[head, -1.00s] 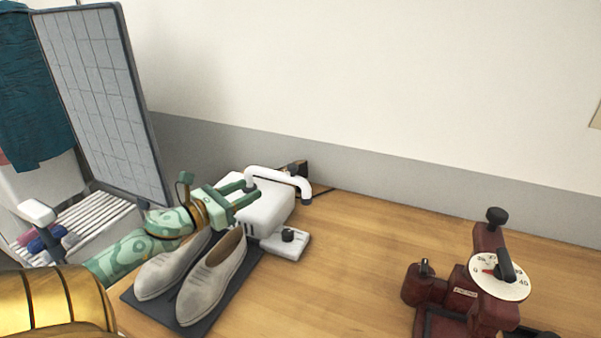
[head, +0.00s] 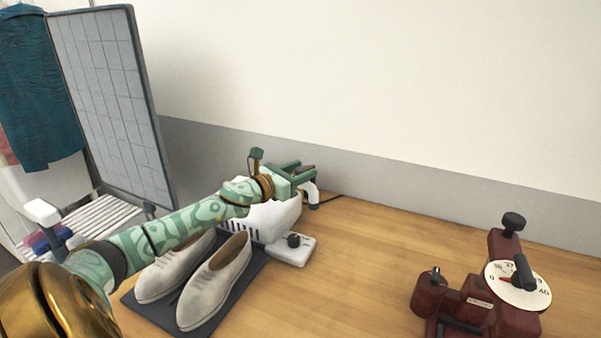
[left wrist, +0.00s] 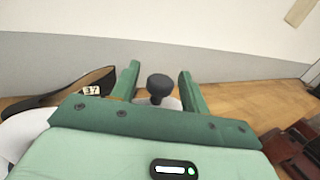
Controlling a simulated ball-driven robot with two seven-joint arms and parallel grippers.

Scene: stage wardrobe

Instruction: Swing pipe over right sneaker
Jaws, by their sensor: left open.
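The white pipe (head: 310,190) bends down at its right end to a dark tip, above the white dryer box (head: 275,222). My left gripper and forearm hide most of it. My left gripper (head: 302,168) is open at the pipe's outer end. In the left wrist view, a round dark knob (left wrist: 159,90) on a white part stands between the open fingers (left wrist: 159,74); whether they touch it cannot be told. The right sneaker (head: 214,285) and left sneaker (head: 172,272), both pale grey, lie side by side on a dark mat (head: 235,298). My right gripper is not in view.
A dark red machine with a white dial (head: 518,285) stands at the right. A wall runs behind the table. The table's middle (head: 365,265) is clear.

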